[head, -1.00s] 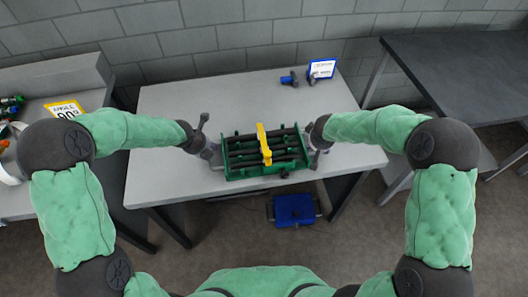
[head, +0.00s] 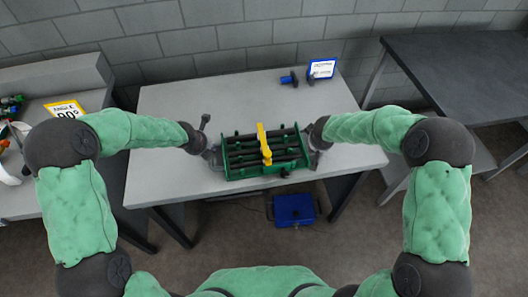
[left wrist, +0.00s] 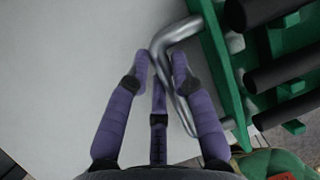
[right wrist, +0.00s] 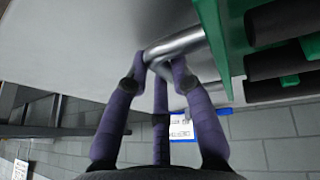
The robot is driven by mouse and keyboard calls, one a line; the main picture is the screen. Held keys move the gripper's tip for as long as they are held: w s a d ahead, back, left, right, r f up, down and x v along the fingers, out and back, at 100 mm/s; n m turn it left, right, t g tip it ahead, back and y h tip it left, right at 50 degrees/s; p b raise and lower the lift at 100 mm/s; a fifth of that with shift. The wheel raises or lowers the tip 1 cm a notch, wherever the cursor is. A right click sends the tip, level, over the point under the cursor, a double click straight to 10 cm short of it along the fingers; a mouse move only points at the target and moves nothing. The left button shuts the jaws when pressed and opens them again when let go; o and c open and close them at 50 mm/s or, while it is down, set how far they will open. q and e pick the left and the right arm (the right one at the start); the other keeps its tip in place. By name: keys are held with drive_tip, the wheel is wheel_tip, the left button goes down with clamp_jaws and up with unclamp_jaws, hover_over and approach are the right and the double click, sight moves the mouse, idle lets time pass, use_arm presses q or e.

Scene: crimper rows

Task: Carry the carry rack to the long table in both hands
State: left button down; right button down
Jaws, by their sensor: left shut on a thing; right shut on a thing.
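The carry rack (head: 240,171) is a green frame with several dark rods and a yellow piece (head: 264,143) across its middle. It is level at the front edge of a light grey table; I cannot tell whether it touches the top. My left gripper (head: 214,156) is shut on the metal handle at the rack's left end, and the handle (left wrist: 167,66) shows between its fingers in the left wrist view. My right gripper (head: 315,155) is shut on the handle at the right end, which shows in the right wrist view (right wrist: 180,44).
The grey table (head: 185,98) is mostly bare. A blue-framed sign (head: 322,68) and a small blue and black item (head: 289,79) stand at its back right. A blue box (head: 294,209) is on the floor below. A dark table (head: 460,65) stands right, and a side bench (head: 45,80) left.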

use_arm(q)
drive_tip(key=shift+w+r, duration=0.15)
drive_tip(key=shift+r, duration=0.15)
use_arm(e)
drive_tip(key=shift+w+r, duration=0.15)
drive_tip(key=shift+r, duration=0.1)
